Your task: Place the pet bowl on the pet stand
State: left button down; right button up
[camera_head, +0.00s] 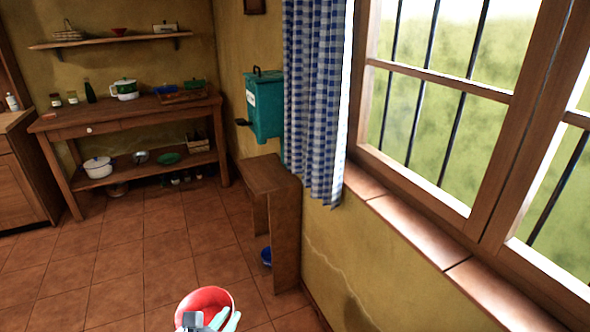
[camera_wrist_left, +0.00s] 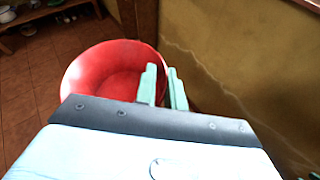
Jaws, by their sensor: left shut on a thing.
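A red bowl (camera_head: 203,300) is at the bottom of the head view, with its open side facing up. My left gripper (camera_head: 222,319) is shut on its rim. The wrist view shows the bowl (camera_wrist_left: 100,70) large, with the two pale green fingers (camera_wrist_left: 164,86) on its right rim. The bowl is held in the air above the tiled floor. A small wooden bench (camera_head: 268,178) stands against the right wall ahead, its top bare. A blue bowl (camera_head: 266,256) is low at the bench's right leg, partly hidden. I cannot tell which piece is the pet stand. My right gripper is not in view.
A wooden table (camera_head: 130,113) with pots and bottles stands at the back wall, under a shelf (camera_head: 110,42). A teal box (camera_head: 263,104) hangs above the bench by a checked curtain (camera_head: 318,110). The window sill (camera_head: 420,233) runs along the right. The floor at left is clear.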

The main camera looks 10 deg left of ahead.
aim_at(264, 171)
jog(key=i+j+z, duration=0.6)
jog(key=j+z, duration=0.15)
jog(key=i+j+z, duration=0.25)
jog(key=j, duration=0.2)
jog(key=k, duration=0.1)
